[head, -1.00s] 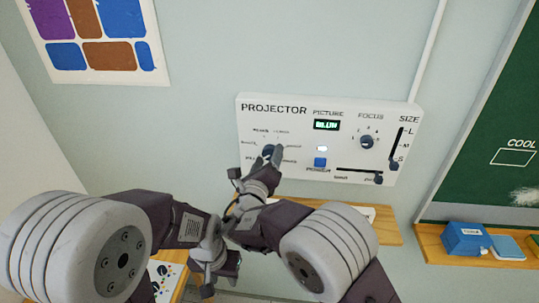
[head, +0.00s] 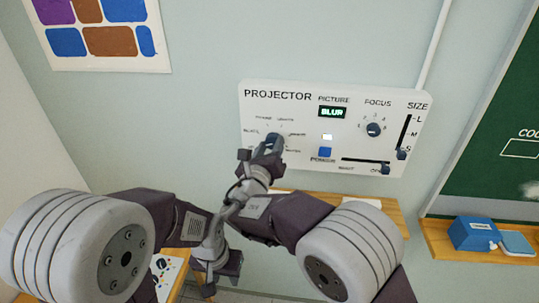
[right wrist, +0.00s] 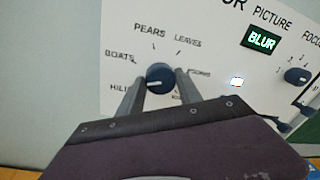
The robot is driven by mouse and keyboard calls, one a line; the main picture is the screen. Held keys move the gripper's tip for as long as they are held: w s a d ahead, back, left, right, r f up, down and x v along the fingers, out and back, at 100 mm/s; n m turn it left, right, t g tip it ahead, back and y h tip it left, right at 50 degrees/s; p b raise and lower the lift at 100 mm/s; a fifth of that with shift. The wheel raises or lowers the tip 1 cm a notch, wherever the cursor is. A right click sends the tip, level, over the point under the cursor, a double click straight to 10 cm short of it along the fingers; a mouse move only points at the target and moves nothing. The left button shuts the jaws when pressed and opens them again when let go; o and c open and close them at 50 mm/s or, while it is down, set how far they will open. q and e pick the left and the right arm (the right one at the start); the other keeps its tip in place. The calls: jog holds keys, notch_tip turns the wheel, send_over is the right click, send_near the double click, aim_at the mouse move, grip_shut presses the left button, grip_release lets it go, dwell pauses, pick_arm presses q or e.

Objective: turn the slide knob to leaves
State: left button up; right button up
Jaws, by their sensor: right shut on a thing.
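The slide knob (right wrist: 160,78) is a dark blue dial on the left of the white projector panel (head: 355,92). In the right wrist view, picture labels ring it, with LEAVES (right wrist: 187,42) at its upper right and PEARS above. Its pale mark points left, towards HILLS, as far as I can tell. My right gripper (right wrist: 158,85) is shut on the knob, one finger on each side. In the head view, my right gripper (head: 267,147) partly covers the knob and its labels. My left gripper (head: 220,275) hangs low, away from the panel; its jaw is unclear.
The panel also has a PICTURE display (head: 332,112) reading BLUR, a focus knob (head: 373,129), a blue power button (head: 325,152) and two sliders. A wooden ledge (head: 385,212) runs below. A chalkboard with a blue box (head: 472,233) on its tray is at right.

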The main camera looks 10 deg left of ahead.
jog(key=m+b, duration=0.2)
jog(key=b, duration=0.1)
jog(key=m+b, duration=0.3)
jog(key=m+y+b, duration=0.1)
jog(key=m+b, duration=0.2)
jog(key=shift+d+f+g+b, duration=0.25)
jog(key=shift+f+g+b, duration=0.1)
jog(key=shift+g, duration=0.05)
jog(key=m+b, duration=0.5)
jog(key=m+y+b, duration=0.1)
jog(key=m+b, duration=0.4)
jog(key=r+m+y+b, duration=0.1)
jog(key=m+b, duration=0.5)
jog(key=shift+w+d, duration=0.1)
jog(key=shift+d, duration=0.1)
jog(key=shift+m, duration=0.3)
jog(key=shift+r, duration=0.1)
